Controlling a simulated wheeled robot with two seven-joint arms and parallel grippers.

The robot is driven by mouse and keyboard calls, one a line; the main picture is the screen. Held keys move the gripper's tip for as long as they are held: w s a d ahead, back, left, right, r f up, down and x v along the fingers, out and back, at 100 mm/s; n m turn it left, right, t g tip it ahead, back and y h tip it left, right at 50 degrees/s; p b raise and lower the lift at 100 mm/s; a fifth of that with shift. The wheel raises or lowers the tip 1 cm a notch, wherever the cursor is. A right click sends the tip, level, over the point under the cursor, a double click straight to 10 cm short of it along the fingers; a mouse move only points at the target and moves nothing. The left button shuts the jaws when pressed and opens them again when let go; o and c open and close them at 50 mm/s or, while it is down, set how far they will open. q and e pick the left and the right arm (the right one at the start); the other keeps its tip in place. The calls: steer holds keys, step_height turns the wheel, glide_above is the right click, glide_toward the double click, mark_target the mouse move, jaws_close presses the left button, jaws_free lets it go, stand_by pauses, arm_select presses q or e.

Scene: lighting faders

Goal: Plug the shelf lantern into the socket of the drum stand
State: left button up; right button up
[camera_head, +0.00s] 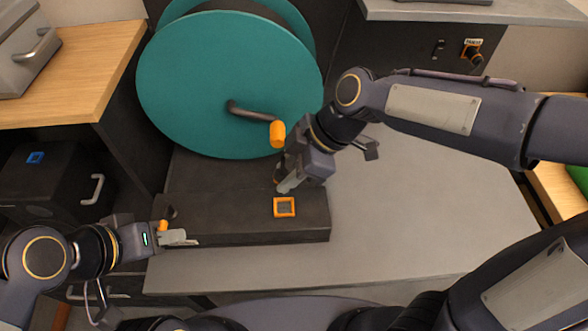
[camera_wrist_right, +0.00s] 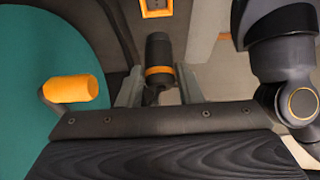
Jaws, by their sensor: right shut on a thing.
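My right gripper (camera_head: 287,185) is over the drum stand's dark base (camera_head: 225,225), just behind its orange-framed square socket (camera_head: 284,207). In the right wrist view, its fingers are shut on a black plug with an orange band (camera_wrist_right: 158,72). The plug is apart from the orange socket frame (camera_wrist_right: 156,8) at the top of that view. My left gripper (camera_head: 185,238) is by the left end of the base; its finger gap is unclear. I cannot make out the shelf lantern itself, or a cord joining it to the plug.
The teal drum (camera_head: 200,80) with its orange-tipped crank (camera_head: 277,133) stands close left of my right gripper. A dark panel at the back right has an orange-framed outlet (camera_head: 472,48). The grey tabletop (camera_head: 420,220) right of the base is clear.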

steer(key=shift+f+b, duration=1.8)
steer(key=shift+f, duration=0.9)
steer(key=shift+f+b, duration=0.45)
steer(key=shift+b, duration=0.45)
steer(key=shift+d+f+b, duration=0.1)
steer(key=shift+f+b, duration=0.5)
steer(key=shift+b, duration=0.25)
steer(key=shift+s+f, duration=0.15)
steer(key=shift+f, duration=0.05)
stand_by(0.6)
steer(key=o, duration=1.1)
steer(key=shift+r, duration=0.15)
